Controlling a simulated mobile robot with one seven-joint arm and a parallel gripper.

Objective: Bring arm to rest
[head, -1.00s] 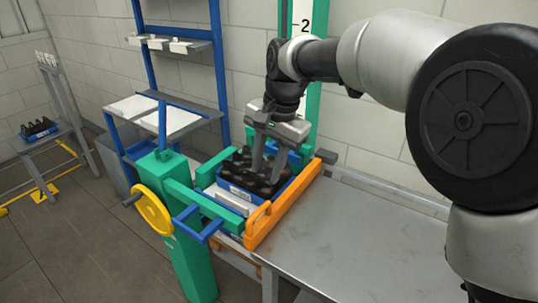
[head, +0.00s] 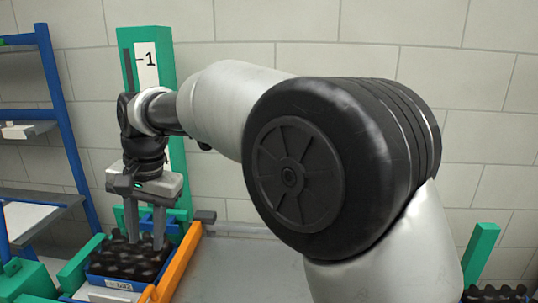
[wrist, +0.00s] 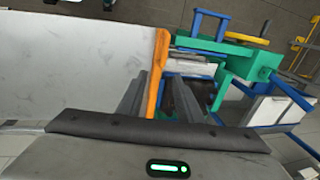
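My gripper (head: 146,240) hangs from my arm at the left of the head view, pointing down. Its two fingers are apart, with nothing seen held between them. Below the fingertips is a blue crate (head: 122,284) of dark bottles (head: 128,258); I cannot tell whether the tips touch the bottles. In the wrist view the fingers (wrist: 158,85) are also apart, with an orange bar (wrist: 157,75) beyond the gap. My arm reaches across the middle of the head view and hides part of the bench.
The orange bar (head: 180,265) borders the crate on its right. A green post (head: 160,60) with a "1" sign stands behind the gripper. A blue rack (head: 60,110) is at the left. More dark bottles (head: 495,293) show at the lower right. The grey bench (head: 235,265) has clear surface.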

